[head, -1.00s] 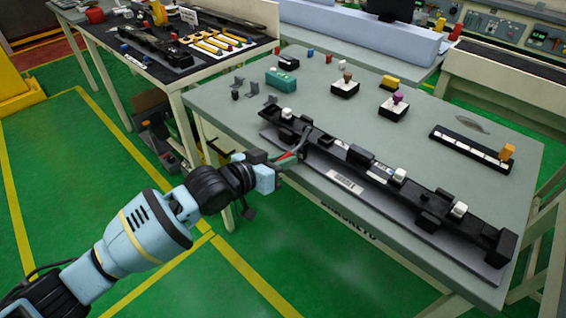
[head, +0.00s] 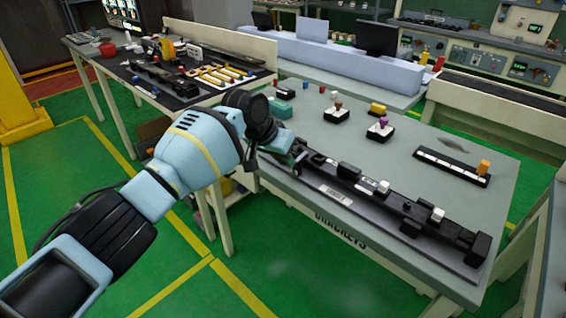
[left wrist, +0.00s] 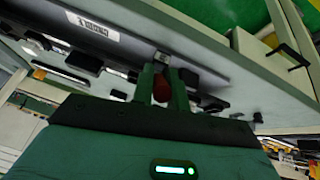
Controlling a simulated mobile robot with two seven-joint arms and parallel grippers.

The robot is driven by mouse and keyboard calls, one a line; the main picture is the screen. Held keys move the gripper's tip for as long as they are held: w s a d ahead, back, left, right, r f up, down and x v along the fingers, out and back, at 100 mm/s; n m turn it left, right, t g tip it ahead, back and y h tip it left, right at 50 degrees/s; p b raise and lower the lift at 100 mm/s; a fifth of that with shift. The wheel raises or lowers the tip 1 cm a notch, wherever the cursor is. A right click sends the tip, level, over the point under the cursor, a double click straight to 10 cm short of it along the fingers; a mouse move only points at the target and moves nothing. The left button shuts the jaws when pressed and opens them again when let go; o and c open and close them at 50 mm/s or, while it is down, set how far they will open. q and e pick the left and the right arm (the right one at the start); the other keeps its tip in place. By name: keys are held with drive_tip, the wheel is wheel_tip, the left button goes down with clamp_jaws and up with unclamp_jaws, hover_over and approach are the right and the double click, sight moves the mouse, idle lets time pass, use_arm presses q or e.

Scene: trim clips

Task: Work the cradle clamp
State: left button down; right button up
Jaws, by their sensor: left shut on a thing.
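The long black cradle (head: 405,208) lies on a grey base plate along the near edge of the grey table, with several white-topped blocks on it. My left gripper (head: 297,158) is at its left end, low over the cradle, and my wrist hides much of that end. In the left wrist view my left gripper (left wrist: 162,88) is shut on a dark red handle (left wrist: 161,87), seemingly the clamp's. The clamp's arm and its seat are too hidden to tell whether it is raised or down. My right gripper is not in view.
Behind the cradle stand a brown-knobbed block (head: 336,113), a purple-knobbed block (head: 380,131), a yellow block (head: 377,108) and a white-and-black strip (head: 450,167) with an orange peg (head: 484,167). A second table (head: 180,92) with tools stands at left.

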use_arm(q)
drive_tip(key=shift+w+d+r+g+y, duration=0.15)
drive_tip(key=shift+w+d+g+y, duration=0.1)
drive_tip(key=shift+g+y, duration=0.25)
drive_tip(key=shift+b, duration=0.3)
drive_tip(key=shift+r, duration=0.1)
drive_tip(key=c, duration=1.4)
unclamp_jaws()
drive_tip(key=shift+r, duration=0.2)
